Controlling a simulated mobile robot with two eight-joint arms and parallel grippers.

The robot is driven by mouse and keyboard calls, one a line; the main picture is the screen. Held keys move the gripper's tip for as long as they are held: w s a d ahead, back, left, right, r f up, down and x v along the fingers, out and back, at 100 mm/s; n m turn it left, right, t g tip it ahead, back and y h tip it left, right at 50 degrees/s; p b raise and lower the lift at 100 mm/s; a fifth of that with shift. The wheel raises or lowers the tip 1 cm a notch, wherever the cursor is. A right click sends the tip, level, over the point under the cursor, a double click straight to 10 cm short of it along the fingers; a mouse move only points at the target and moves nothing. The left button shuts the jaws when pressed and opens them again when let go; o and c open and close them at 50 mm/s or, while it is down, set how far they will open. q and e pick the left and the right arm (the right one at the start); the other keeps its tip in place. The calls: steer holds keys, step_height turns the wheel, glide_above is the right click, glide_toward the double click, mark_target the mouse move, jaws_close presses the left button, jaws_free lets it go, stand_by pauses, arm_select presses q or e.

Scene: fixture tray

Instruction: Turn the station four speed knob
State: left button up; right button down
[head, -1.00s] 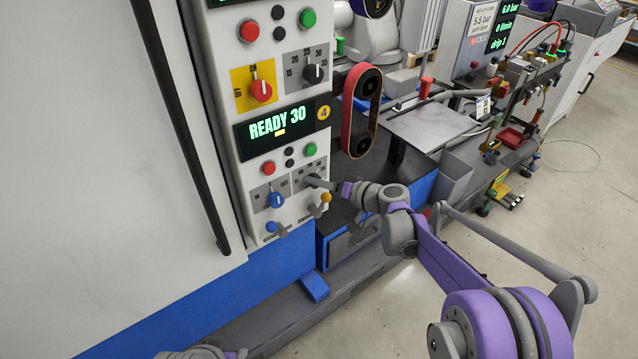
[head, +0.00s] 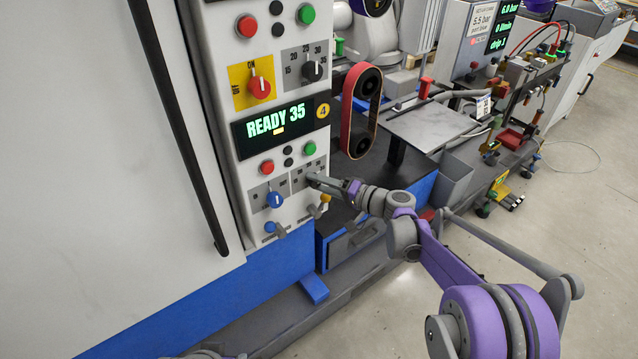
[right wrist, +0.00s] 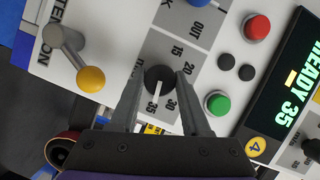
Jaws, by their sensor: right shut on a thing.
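The station four speed knob (right wrist: 158,79) is round and black with a white pointer. In the right wrist view its pointer is directed at the 35 mark of the grey dial plate (right wrist: 177,58). My right gripper (right wrist: 158,84) is shut on the knob, one finger on each side. In the head view my right gripper (head: 315,180) reaches the lower panel from the right, and its fingers hide the knob. The station four display (head: 276,122) reads READY 35, with a yellow badge 4 (head: 322,111) beside it.
A blue selector knob (head: 275,200), a red button (head: 267,167) and a green button (head: 309,148) sit close around the dial. A yellow-tipped lever (right wrist: 88,78) projects near the fingers. A red belt loop (head: 347,105) stands right of the panel. Another black knob (head: 313,71) is above.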

steer(key=shift+c, duration=1.8)
jaws_free()
steer(key=v, duration=1.1)
steer(key=shift+a, duration=0.1)
